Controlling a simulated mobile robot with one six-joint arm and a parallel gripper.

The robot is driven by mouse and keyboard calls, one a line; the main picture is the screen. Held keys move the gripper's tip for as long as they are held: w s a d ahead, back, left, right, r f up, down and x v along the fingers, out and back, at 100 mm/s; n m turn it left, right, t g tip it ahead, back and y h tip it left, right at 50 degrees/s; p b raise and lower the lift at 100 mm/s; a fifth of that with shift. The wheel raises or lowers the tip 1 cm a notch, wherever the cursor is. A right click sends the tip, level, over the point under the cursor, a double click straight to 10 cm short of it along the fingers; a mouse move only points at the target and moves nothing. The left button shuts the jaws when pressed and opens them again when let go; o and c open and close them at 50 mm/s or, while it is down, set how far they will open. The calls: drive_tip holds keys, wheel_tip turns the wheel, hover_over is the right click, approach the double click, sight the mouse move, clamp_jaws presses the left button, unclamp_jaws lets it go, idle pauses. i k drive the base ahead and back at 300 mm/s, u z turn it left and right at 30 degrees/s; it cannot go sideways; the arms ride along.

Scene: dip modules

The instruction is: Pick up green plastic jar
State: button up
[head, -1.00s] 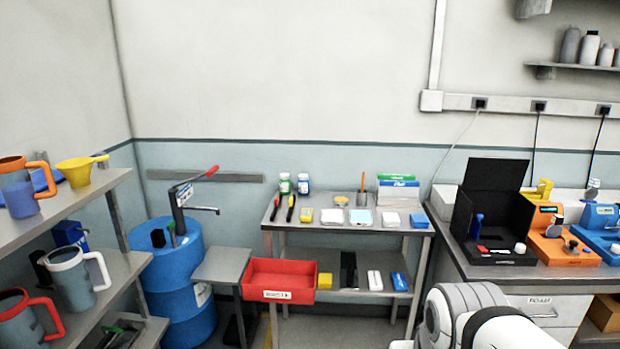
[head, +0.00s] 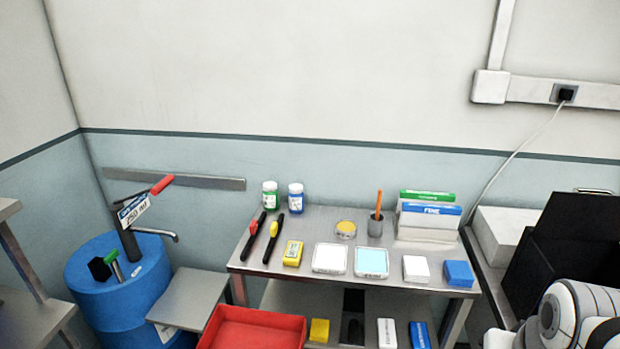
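A small green jar (head: 270,196) with a pale lid stands upright at the back left of the metal table (head: 310,228). A similar blue jar (head: 296,199) stands close on its right. Two dark markers, one with a red part (head: 254,235) and one with a yellow part (head: 273,238), lie just in front of the jars. Part of my white arm shows at the lower right, well away from the jar. My gripper is not in view.
A yellow block, white and light-blue trays, a round yellow tin (head: 346,229), a pencil cup (head: 376,227) and boxes (head: 430,213) share the tabletop. A red bin (head: 252,328) is below at the front left. A blue drum (head: 118,285) with a pump stands left.

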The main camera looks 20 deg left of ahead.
sight(270, 192)
drive_tip(key=u, duration=0.6)
drive_tip(key=i, duration=1.3)
drive_tip(key=u, duration=0.85)
drive_tip(key=k, duration=0.8)
drive_tip(key=u, duration=0.1)
drive_tip(key=i, duration=1.4)
drive_tip(key=z, duration=0.05)
